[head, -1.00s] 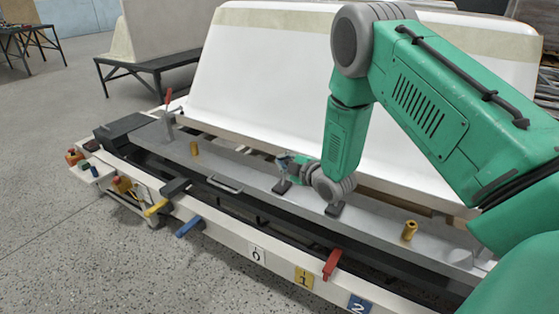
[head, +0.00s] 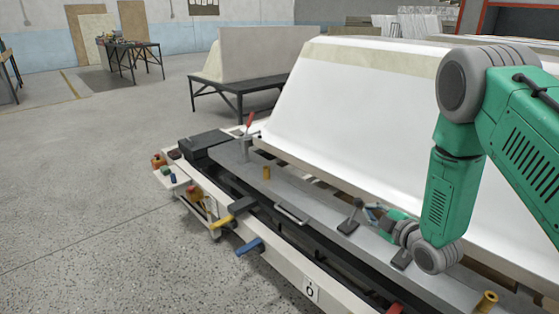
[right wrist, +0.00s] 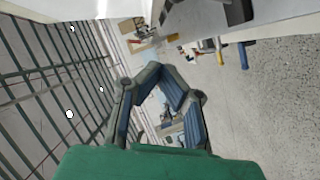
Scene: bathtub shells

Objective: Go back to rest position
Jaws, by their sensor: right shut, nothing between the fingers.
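My right gripper (head: 372,213) is at the end of my green arm in the head view, above the grey bench rail and in front of the white tub shell (head: 370,120). It is small there, close to a dark clamp pad (head: 348,226); I cannot tell whether it touches it. In the right wrist view my right gripper (right wrist: 166,84) has its fingers shut with nothing between them. My left gripper is in no view.
The long bench (head: 310,227) carries yellow knobs (head: 266,173), a red-handled clamp (head: 249,122) and coloured levers (head: 249,247). Another shell (head: 262,55) stands on a dark table behind. The floor (head: 90,200) at left is clear. A green grid (right wrist: 60,80) shows in the wrist view.

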